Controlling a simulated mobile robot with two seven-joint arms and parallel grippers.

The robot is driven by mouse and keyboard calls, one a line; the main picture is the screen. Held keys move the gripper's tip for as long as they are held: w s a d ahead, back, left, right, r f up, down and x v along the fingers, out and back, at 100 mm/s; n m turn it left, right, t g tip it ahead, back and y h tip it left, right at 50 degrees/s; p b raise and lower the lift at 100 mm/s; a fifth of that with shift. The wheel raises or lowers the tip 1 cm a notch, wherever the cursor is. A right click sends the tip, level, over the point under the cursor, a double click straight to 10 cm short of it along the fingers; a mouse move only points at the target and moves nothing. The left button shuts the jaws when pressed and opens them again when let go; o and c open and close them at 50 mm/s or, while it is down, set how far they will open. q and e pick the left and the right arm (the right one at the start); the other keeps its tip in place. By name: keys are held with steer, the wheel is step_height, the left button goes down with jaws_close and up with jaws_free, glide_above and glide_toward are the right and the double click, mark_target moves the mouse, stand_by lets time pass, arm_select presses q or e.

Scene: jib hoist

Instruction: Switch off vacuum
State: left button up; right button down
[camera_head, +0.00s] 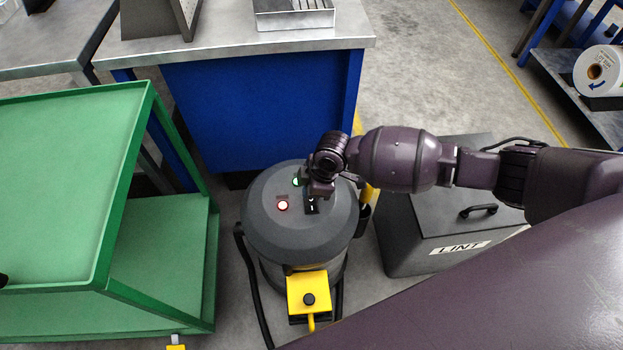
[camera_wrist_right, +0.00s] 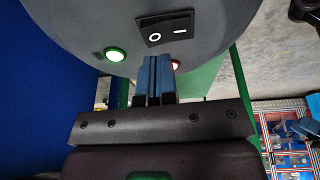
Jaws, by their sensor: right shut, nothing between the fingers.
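The vacuum (camera_head: 262,225) is a grey drum with a rounded lid, standing on the floor in front of the blue bench. Its lid has a red lamp (camera_head: 283,205) that looks lit, a green lamp (camera_head: 296,181) and a black rocker switch (camera_head: 311,205), partly hidden by my gripper. In the right wrist view the rocker (camera_wrist_right: 167,27) shows a circle and a bar; which side is pressed I cannot tell. My right gripper (camera_wrist_right: 159,62) is shut and empty, its tips close to the rocker; contact is unclear. My left gripper is not in view.
A green cart (camera_head: 128,205) stands left of the vacuum, and a steel-topped blue bench (camera_head: 255,115) behind it. A grey bin labelled LINT (camera_head: 405,235) stands right. A yellow block with a black knob (camera_head: 309,285) is at the vacuum's front. Open floor lies at the upper right.

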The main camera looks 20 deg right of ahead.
steer(key=shift+w+f, duration=0.1)
steer(key=shift+f, duration=0.8)
steer(key=shift+f, duration=0.1)
